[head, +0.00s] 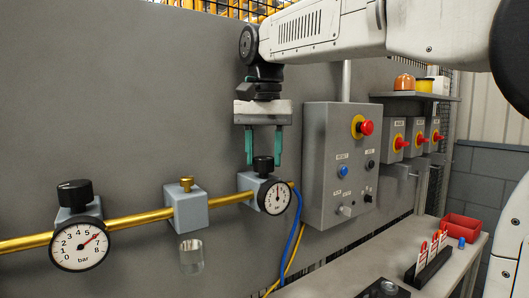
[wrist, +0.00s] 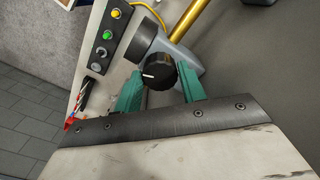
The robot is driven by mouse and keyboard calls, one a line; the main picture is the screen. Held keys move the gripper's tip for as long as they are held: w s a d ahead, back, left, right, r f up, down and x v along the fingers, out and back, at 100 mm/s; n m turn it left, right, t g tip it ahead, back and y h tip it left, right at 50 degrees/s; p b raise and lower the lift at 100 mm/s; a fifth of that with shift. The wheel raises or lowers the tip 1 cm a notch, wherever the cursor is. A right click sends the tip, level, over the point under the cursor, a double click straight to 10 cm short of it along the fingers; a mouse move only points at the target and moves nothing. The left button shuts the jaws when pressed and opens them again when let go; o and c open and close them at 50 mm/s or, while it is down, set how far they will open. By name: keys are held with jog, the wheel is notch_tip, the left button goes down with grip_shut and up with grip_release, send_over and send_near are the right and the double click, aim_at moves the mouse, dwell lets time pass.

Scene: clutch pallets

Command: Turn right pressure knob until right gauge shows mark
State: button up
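The right pressure knob (head: 263,166) is black and sits on a grey block on the brass pipe. The right gauge (head: 275,197) is white-faced with a black rim, just below the knob; its needle and any mark are too small to read surely. My gripper (head: 263,160) points down over the knob, its green fingers apart on either side. In the wrist view the knob (wrist: 159,75) shows a white pointer line between the open fingers (wrist: 160,83), with gaps visible beside it. Whether a fingertip touches it I cannot tell.
A brass-topped valve block (head: 186,208) sits between. A grey control box (head: 340,165) with a red button is close right. Blue and yellow hoses hang below the right gauge.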

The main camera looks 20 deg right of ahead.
jog(key=c, duration=0.4)
jog(key=n, duration=0.4)
jog(key=shift+n, duration=1.8)
jog(key=o, duration=1)
jog(key=shift+c, duration=0.2)
